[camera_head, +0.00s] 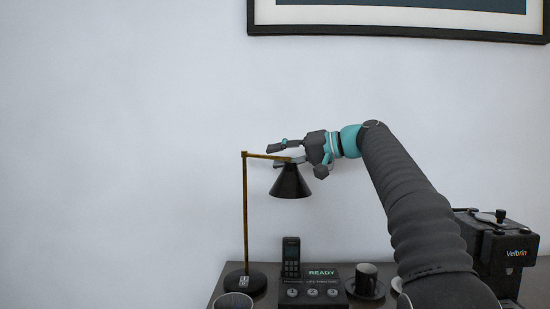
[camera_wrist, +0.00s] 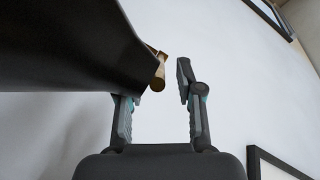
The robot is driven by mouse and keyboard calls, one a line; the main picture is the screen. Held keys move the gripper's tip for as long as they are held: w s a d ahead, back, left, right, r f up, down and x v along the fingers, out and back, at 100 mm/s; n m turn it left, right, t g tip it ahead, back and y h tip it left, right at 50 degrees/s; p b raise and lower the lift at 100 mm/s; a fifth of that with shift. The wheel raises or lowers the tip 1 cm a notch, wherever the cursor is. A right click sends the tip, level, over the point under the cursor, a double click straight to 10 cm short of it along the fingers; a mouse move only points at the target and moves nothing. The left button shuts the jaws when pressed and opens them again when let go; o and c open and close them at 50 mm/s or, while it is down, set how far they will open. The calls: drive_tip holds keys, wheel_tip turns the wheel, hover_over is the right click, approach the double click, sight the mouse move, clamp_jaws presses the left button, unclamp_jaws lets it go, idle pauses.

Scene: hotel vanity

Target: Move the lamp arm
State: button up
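The desk lamp has a round black base (camera_head: 245,282), a thin upright brass post (camera_head: 246,220), a brass lamp arm (camera_head: 265,156) reaching right from its top, and a black cone shade (camera_head: 290,183) hanging at the arm's end. My gripper (camera_head: 277,155) is at the shade end of the lamp arm, just above the shade. In the wrist view, my gripper (camera_wrist: 153,85) is open, with the brass arm's end (camera_wrist: 157,80) showing between its fingers. The shade (camera_wrist: 60,45) fills the upper left and hides the left fingertip. I cannot tell whether either finger touches the lamp.
On the dark vanity top stand a cordless phone (camera_head: 291,258), a black console reading READY (camera_head: 321,273), a dark cup (camera_head: 367,275) on a saucer, a grey-rimmed cup (camera_head: 233,301) and a coffee machine (camera_head: 502,250). A framed picture (camera_head: 400,33) hangs above. The wall left of the lamp is clear.

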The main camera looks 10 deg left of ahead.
drive_tip(key=v, duration=1)
drive_tip(key=shift+d, duration=0.2)
drive_tip(key=shift+s, duration=0.1)
